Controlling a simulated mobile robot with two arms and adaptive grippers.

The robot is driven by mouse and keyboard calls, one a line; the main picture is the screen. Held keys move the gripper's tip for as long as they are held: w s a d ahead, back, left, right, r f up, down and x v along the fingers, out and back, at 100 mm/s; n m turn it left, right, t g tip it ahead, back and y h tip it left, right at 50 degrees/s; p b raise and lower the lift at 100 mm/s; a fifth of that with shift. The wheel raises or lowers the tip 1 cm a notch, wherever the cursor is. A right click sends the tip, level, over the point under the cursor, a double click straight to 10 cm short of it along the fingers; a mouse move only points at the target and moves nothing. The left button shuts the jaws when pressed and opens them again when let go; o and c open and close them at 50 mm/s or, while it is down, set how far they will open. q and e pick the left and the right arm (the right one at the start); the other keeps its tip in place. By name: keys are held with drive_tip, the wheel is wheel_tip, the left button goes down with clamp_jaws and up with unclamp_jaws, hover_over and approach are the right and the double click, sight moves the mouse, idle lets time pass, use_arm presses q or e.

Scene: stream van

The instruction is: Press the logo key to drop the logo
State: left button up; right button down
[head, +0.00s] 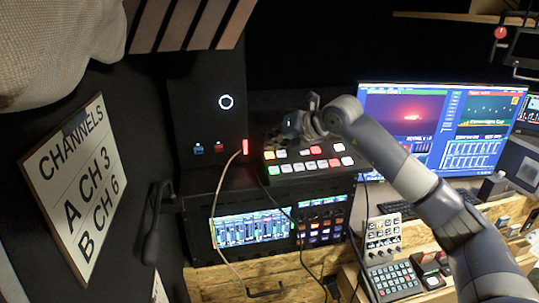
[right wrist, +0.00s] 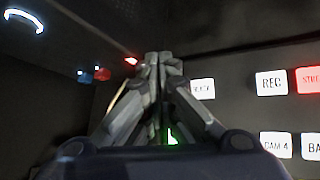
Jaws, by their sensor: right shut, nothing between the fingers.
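The switcher panel (head: 300,179) has two rows of lit keys in white, red, yellow and green. Its labels are too small to read in the head view. In the right wrist view I read a REC key (right wrist: 271,83) and a CAM 4 key (right wrist: 276,145). A white key (right wrist: 203,89) with a blurred label sits just right of the fingers; I cannot tell whether it is the logo key. My right gripper (right wrist: 160,60) is shut and empty, over the panel's back left area in the head view. It partly hides a green key (right wrist: 172,137). My left gripper is out of view.
A black tower with a ring light (head: 226,102) stands behind left. Cables hang before the panel, including a pale one (head: 222,182). A rack screen (head: 252,229) sits below. A large monitor (head: 410,120) stands right. A channels sign (head: 80,185) hangs left.

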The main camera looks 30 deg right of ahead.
idle(0.7)
drive_tip(key=shift+f+b, duration=0.4)
drive_tip(key=shift+b, duration=0.05)
drive_tip(key=shift+w+f+b, duration=0.15)
drive_tip(key=shift+f+b, duration=0.25)
drive_tip(key=shift+f, duration=0.05)
idle(0.5)
drive_tip(key=shift+r, duration=0.1)
drive_tip(key=shift+s+r+p, duration=0.2)
drive_tip(key=shift+r+p, duration=0.2)
drive_tip(key=shift+r, duration=0.35)
drive_tip(key=r+p, duration=0.1)
drive_tip(key=r, duration=0.1)
drive_tip(key=s+r+p, duration=0.1)
drive_tip(key=r, duration=0.1)
drive_tip(key=shift+s+a+r+p, duration=0.1)
drive_tip(key=shift+a+r+p, duration=0.05)
drive_tip(key=shift+r+p, duration=0.2)
idle(0.7)
